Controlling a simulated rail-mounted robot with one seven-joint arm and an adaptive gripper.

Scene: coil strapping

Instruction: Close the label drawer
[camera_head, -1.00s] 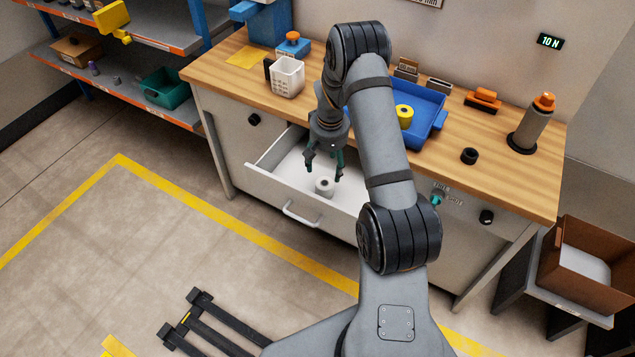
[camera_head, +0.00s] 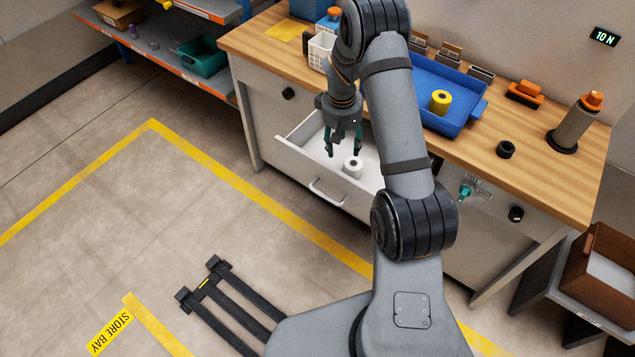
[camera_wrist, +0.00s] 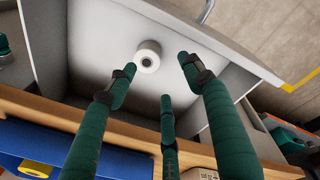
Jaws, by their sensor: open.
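The label drawer (camera_head: 292,150) is pulled out of the bench front, with a bar handle (camera_head: 327,192) on its face. A white label roll (camera_head: 352,167) stands inside it; the wrist view also shows the roll (camera_wrist: 147,56) on the drawer floor (camera_wrist: 105,45). My gripper (camera_head: 343,153) hangs over the drawer, fingers pointing down, open and empty. Its green fingers are spread in the wrist view (camera_wrist: 150,85), with the roll beyond their tips and apart from them. The drawer's right part is hidden behind my arm in the head view.
The wooden bench top (camera_head: 480,150) carries a blue tray (camera_head: 425,112) with a yellow roll (camera_head: 440,101), a white basket (camera_head: 322,48) and an orange-topped dispenser (camera_head: 577,125). The floor (camera_head: 230,210) before the drawer is clear.

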